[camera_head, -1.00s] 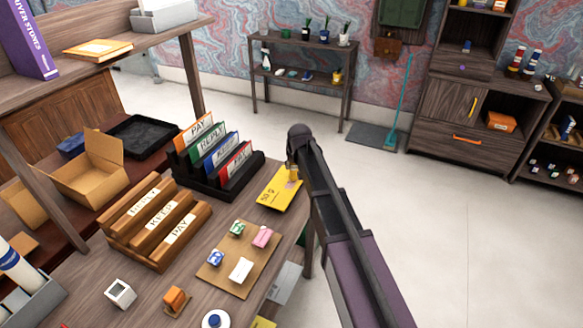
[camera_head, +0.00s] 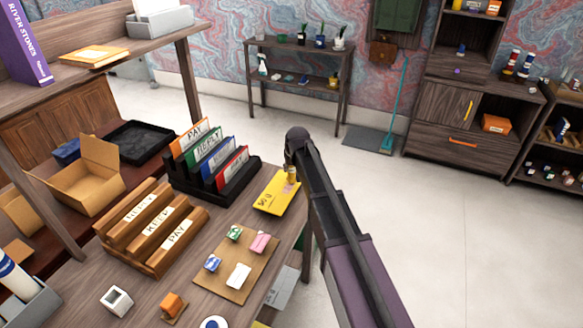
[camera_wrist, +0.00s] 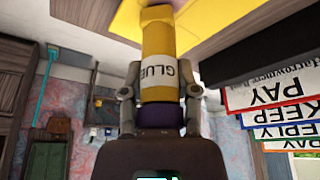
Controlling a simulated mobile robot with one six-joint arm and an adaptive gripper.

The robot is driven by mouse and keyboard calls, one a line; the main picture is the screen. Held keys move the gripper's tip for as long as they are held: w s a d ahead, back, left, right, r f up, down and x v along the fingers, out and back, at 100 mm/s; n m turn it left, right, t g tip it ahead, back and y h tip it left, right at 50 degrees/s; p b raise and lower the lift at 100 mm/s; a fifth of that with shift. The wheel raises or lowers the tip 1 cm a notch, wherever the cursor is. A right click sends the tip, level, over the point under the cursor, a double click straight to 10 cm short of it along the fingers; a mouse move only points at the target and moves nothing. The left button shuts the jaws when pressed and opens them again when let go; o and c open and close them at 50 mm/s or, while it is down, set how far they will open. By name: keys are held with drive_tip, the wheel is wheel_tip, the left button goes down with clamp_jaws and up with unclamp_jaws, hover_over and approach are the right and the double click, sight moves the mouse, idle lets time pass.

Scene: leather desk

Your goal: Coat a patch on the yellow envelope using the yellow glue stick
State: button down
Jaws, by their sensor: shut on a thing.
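My gripper (camera_wrist: 160,97) is shut on the yellow glue stick (camera_wrist: 158,35), which has a white GLUE label and a dark purple lower part. In the wrist view the glue stick's far end meets or nearly meets the yellow envelope (camera_wrist: 112,25); I cannot tell whether they touch. In the head view my arm hides most of the gripper, and a little of the glue stick (camera_head: 292,174) shows over the envelope's far right corner. No coated patch can be made out.
A black rack (camera_head: 238,190) with coloured folders labelled PAY and REPLY stands just left of the envelope. A wooden sorter (camera_head: 150,260) and a brown board (camera_head: 240,294) with small blocks lie nearer. The desk's right edge is close to the envelope.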

drive_tip(key=shift+s+a, duration=0.3)
drive_tip(key=shift+s, duration=0.5)
drive_tip(key=shift+s+a, duration=0.3)
drive_tip(key=shift+s, duration=0.45)
drive_tip(key=shift+s+a, duration=0.35)
drive_tip(key=shift+s, duration=0.5)
drive_tip(key=shift+s+a, duration=0.3)
drive_tip(key=shift+s, duration=0.5)
drive_tip(key=shift+r, duration=0.1)
drive_tip(key=shift+r+p, duration=2.95)
drive_tip(key=shift+p, duration=0.1)
drive_tip(key=shift+r, duration=0.1)
drive_tip(key=shift+r+p, duration=1.4)
drive_tip(key=shift+p, duration=0.1)
drive_tip(key=shift+w+d+f+b, duration=0.1)
drive_tip(key=shift+w+f+b, duration=0.1)
drive_tip(key=shift+f+b, duration=0.15)
